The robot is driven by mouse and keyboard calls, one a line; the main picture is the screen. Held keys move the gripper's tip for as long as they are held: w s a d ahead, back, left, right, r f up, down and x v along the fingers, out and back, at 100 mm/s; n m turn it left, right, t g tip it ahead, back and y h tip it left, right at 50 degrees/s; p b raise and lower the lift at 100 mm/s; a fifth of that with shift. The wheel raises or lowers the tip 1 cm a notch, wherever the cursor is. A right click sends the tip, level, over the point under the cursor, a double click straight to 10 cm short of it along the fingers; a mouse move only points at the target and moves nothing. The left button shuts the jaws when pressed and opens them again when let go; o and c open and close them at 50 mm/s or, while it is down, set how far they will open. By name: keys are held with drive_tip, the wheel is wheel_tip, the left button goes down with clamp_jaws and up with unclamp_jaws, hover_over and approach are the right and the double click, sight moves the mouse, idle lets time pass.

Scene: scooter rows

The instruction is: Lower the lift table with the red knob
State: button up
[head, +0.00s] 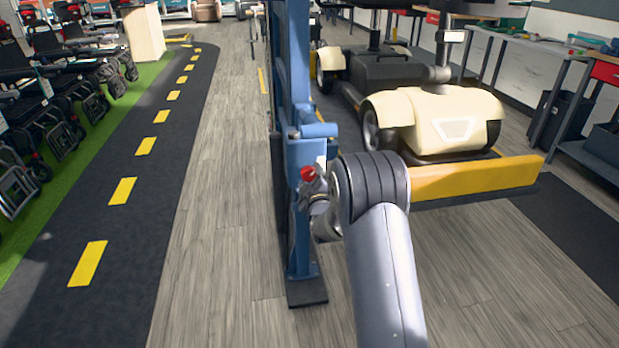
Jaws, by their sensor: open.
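The red knob (308,172) shows on the right side of a blue upright post (293,85), low on the post. My gripper (312,187) is open and right at the knob, overlapping it in the picture. I cannot tell whether the fingers touch it or lie around it. My own arm comes up from the bottom and hides part of the gripper. The lift table (475,180), with a yellow front edge, stands right of the post. It carries a cream scooter (430,120). The table's height above the floor is hard to judge.
Wheelchairs (70,90) stand in a row on green flooring at left, beside a dark lane with yellow dashes. The wooden floor (205,200) left of the post is clear. A dark foot plate (307,291) sits under the post. Workbenches (550,45) line the right.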

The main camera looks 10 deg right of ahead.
drive_tip(key=shift+w, duration=0.85)
drive_tip(key=shift+c, duration=0.6)
drive_tip(key=c, duration=0.9)
